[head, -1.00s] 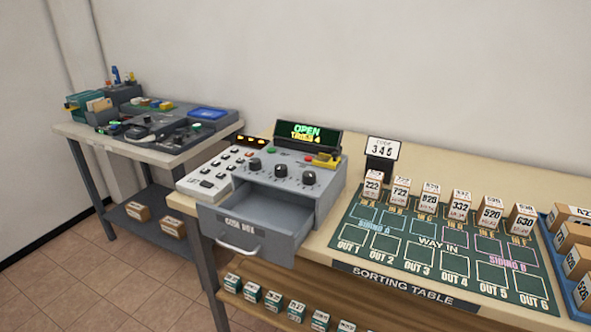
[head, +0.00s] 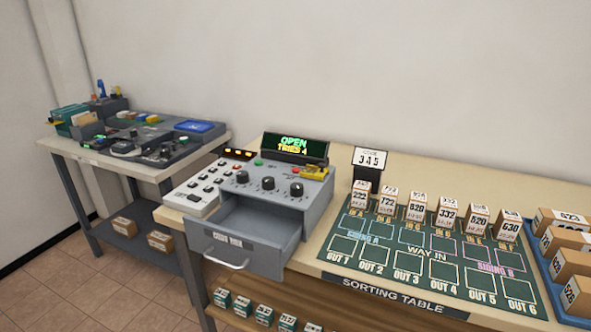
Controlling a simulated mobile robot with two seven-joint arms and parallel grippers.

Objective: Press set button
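The grey code box (head: 253,196) stands on the left end of the sorting table with its front drawer (head: 232,248) pulled open; the drawer looks empty. Its display (head: 295,147) reads "OPEN" and "TRIES 4". Three black knobs (head: 268,184) sit on its top panel. Behind them are a small green button (head: 258,162), a small red button (head: 295,167) and a yellow part (head: 314,171). A light keypad (head: 196,192) with several keys adjoins its left side. I cannot read which button is the set button. Neither of my grippers shows.
Several numbered parcels (head: 447,211) line the green mat (head: 366,256). A blue tray (head: 542,278) of boxes is at far right. A cluttered side table (head: 165,172) stands left, with a gap between.

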